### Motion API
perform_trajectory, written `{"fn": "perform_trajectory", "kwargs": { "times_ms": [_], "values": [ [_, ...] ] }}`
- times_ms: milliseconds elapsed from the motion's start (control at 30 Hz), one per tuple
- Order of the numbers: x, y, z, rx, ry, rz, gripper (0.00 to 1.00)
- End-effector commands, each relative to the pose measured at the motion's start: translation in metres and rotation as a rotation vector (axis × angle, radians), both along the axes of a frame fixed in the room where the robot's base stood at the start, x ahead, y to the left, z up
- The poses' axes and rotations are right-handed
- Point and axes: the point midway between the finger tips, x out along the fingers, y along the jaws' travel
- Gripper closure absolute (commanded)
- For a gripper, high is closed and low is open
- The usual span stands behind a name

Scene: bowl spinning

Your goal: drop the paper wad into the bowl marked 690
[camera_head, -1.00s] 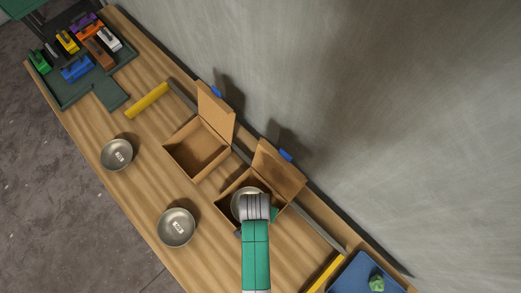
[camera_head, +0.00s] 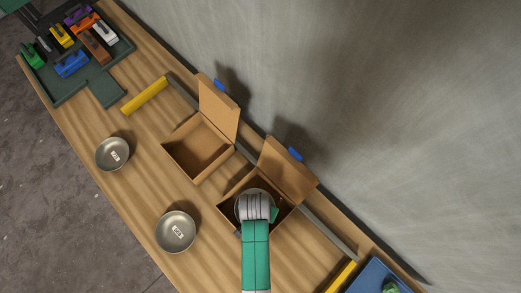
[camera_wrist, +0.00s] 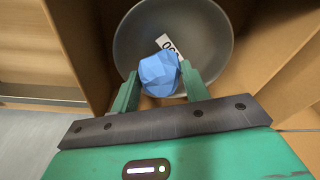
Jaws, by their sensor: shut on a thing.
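My gripper (camera_wrist: 160,85) is shut on a blue, faceted paper wad (camera_wrist: 159,73) in the wrist view. The wad is held between the green fingers, in front of a grey metal bowl (camera_wrist: 205,40). The bowl has a white label (camera_wrist: 168,43), partly covered by the wad, so its number is not fully readable. In the head view this bowl sits in the nearer open cardboard box (camera_head: 229,213), mostly hidden under my gripper (camera_head: 258,200). Two more labelled metal bowls stand on the table, one at left (camera_head: 104,160) and one lower (camera_head: 165,240); their numbers are too small to read.
Another open cardboard box (camera_head: 180,155) is empty. A dark green tray (camera_head: 70,92) with several coloured blocks is at upper left. Yellow bars (camera_head: 145,95) lie by the grey rail. A blue tray (camera_head: 372,275) with a green lump (camera_head: 391,288) is at lower right, beside the wall.

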Motion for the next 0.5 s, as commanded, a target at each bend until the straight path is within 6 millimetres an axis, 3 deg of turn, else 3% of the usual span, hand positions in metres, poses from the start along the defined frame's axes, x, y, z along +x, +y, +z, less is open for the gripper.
{"fn": "perform_trajectory", "kwargs": {
  "times_ms": [167,200,300,500],
  "values": [
    [0.0001,0.0001,0.0014,0.000,0.000,0.000,0.75],
    [0.0001,0.0001,0.0014,0.000,0.000,0.000,0.49],
    [0.0001,0.0001,0.0014,0.000,0.000,0.000,0.29],
    [0.0001,0.0001,0.0014,0.000,0.000,0.000,0.29]
  ]
}}
